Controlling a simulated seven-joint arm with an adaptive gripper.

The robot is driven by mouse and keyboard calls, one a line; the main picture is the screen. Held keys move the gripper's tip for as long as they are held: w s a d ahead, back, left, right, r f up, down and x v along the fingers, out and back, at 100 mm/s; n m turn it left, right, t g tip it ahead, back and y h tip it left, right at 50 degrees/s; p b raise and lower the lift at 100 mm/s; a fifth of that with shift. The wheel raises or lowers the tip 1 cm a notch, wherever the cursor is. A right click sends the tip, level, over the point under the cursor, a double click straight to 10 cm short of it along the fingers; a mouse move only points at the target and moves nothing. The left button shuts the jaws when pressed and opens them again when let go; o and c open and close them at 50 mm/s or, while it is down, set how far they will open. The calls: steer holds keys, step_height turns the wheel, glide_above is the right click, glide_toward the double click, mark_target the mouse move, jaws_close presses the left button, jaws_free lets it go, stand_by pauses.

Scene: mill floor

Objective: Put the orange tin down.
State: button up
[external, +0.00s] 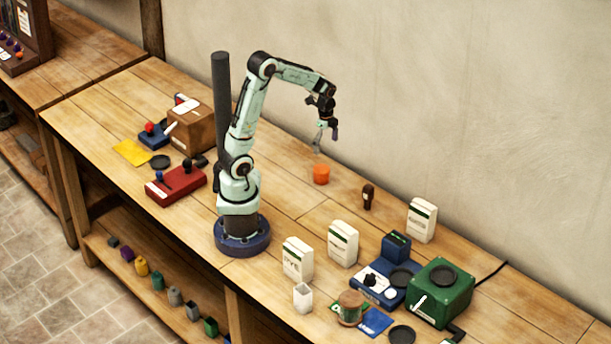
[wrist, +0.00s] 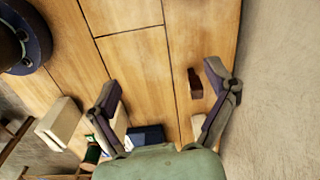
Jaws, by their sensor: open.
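The orange tin (external: 321,174) stands upright on the wooden bench, behind and to the right of my base in the external view. My gripper (external: 325,146) is above the tin, with a gap between them, and holds nothing. The orange tin does not show in the wrist view.
A small dark brown object (external: 368,196) stands right of the tin; it also shows in the wrist view (wrist: 195,83). White packets (external: 343,243), a blue scale (external: 378,282) and a green machine (external: 440,292) stand further right.

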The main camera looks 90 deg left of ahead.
steer(key=s+d+r+n, duration=0.3)
steer(key=s+d, duration=0.3)
steer(key=d, duration=0.3)
steer(key=s+d+r+n, duration=0.3)
steer(key=s+d+n, duration=0.3)
steer(key=d, duration=0.2)
steer(key=shift+s+d+y, duration=0.2)
steer(key=shift+d+y, duration=0.2)
